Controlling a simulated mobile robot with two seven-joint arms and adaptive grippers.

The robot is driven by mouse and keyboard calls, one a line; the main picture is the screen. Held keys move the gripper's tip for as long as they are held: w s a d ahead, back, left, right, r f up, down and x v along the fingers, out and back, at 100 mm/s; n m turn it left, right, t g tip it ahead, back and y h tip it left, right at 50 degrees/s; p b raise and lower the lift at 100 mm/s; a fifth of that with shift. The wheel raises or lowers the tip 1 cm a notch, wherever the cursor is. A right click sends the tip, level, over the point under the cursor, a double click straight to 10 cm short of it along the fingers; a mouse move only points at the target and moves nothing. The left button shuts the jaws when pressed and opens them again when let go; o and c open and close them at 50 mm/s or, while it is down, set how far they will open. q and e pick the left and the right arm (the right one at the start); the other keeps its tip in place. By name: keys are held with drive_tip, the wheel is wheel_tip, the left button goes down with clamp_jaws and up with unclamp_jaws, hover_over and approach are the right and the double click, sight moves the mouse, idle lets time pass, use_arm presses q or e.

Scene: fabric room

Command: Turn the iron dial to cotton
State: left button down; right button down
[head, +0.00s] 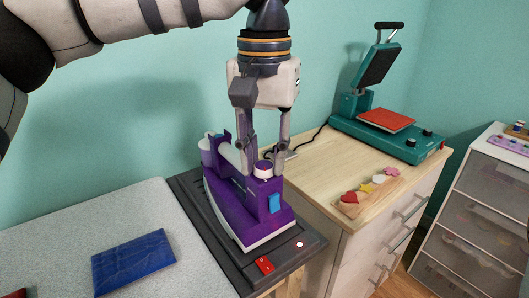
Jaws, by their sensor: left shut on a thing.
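A purple iron (235,205) with a pale soleplate rests on a dark grey iron stand (185,192) with a red switch (264,265) and a small lit light (299,244). On top of the iron is a round dial (263,169) with a white top. My left gripper (264,172) points straight down over the iron, with one finger on each side of the dial, and is shut on it. The dial's markings are too small to read, so its setting cannot be told. My right gripper is not in view.
A blue folded cloth (133,261) lies on the grey ironing surface (60,240) at left. A wooden cabinet (330,165) at right carries a teal heat press (375,125) and a small board with coloured shapes (365,192). A white drawer unit (480,215) stands far right.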

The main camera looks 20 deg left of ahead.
sight(264, 165)
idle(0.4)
use_arm(q)
drive_tip(key=c, duration=1.2)
unclamp_jaws()
drive_tip(key=shift+c, duration=0.2)
wheel_tip(264, 165, up, 12)
